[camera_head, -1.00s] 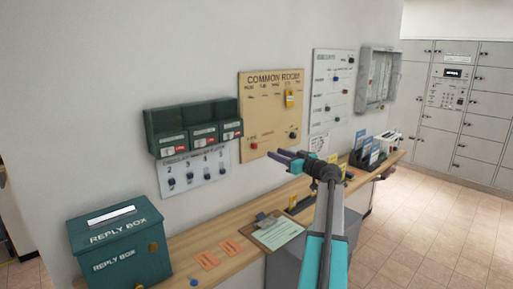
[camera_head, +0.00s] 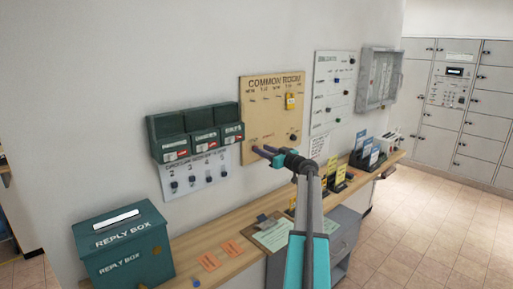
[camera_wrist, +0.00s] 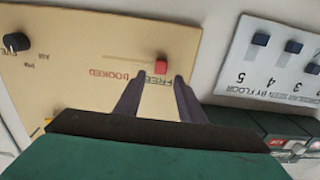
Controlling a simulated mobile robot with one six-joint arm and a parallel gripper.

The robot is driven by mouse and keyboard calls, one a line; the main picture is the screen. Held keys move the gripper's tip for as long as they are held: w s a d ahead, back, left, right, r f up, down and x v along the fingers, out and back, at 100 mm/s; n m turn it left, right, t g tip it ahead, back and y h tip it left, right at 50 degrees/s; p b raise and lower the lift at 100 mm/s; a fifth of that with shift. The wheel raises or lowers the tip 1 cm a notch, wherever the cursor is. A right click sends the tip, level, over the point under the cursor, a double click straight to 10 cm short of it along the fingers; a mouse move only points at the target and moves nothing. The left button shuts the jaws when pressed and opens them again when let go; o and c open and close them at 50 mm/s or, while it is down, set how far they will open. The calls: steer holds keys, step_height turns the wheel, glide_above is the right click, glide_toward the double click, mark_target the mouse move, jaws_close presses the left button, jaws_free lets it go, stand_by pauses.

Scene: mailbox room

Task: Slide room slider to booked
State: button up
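The room slider is a red knob (camera_wrist: 161,64) on the tan Common Room board (camera_wrist: 75,85). In the wrist view, where the lettering is upside down, it sits by the word FREE, at the right end of a thin horizontal slot. BOOKED is printed to the left. My gripper (camera_wrist: 160,76) is open, with a finger on each side of the knob's line and the knob between or just beyond the tips. Contact cannot be told. In the head view my gripper (camera_head: 262,149) is at the lower left of the board (camera_head: 262,105) and hides the knob.
A dark green tray rack (camera_head: 195,130) and a white panel of sliders (camera_head: 194,176) are left of the board. A wooden counter (camera_head: 215,245) runs below, with a clipboard (camera_head: 275,233) and a green reply box (camera_head: 122,245). A second white board (camera_head: 333,92) hangs at right.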

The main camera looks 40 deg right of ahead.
steer(key=shift+w+d+p, duration=0.15)
steer(key=shift+w+p, duration=0.3)
steer(key=shift+w, duration=1.15)
jaws_close()
